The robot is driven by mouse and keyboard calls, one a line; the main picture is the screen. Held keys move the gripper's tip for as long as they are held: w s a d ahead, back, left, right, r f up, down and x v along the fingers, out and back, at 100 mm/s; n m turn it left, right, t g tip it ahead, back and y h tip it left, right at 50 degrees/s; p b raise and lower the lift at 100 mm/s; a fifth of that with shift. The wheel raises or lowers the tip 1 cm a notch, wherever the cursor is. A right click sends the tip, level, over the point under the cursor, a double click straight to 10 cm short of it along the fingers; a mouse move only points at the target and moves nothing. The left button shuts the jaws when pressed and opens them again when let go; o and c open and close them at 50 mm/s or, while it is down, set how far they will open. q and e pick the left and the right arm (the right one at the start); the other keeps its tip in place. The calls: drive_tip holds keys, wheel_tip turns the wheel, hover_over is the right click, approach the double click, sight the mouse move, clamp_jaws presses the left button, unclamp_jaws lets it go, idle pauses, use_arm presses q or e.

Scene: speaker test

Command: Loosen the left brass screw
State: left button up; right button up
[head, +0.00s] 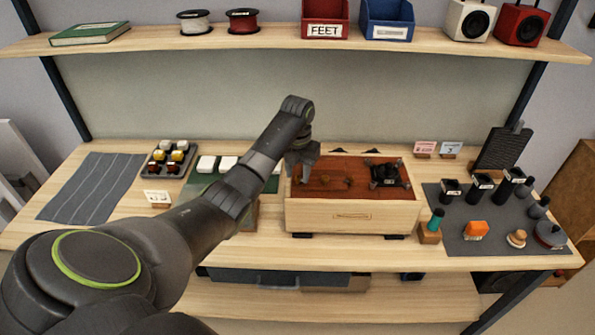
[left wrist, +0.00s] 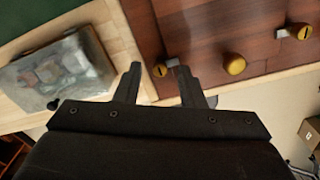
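A wooden box (head: 352,215) with a dark red-brown top panel (head: 345,192) stands in the middle of the bench. In the left wrist view, a small slotted brass screw (left wrist: 159,70) sits near the panel's left edge, with a rounder brass knob (left wrist: 234,64) beside it and another slotted brass screw (left wrist: 305,32) farther right. My left gripper (head: 303,168) is over the left end of the panel. In the wrist view its fingers (left wrist: 156,75) are apart, with the left screw between the tips; I cannot tell whether they touch it. My right gripper is not in view.
A black device (head: 385,173) sits on the panel's right part. A grey mat (head: 470,246) with bottles and small tools lies right of the box. White blocks (head: 228,163) and a tray of knobs (head: 167,160) stand left. A shelf (head: 270,38) runs above.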

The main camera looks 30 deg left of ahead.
use_arm(q)
clamp_jaws()
drive_tip(key=shift+r, duration=0.1)
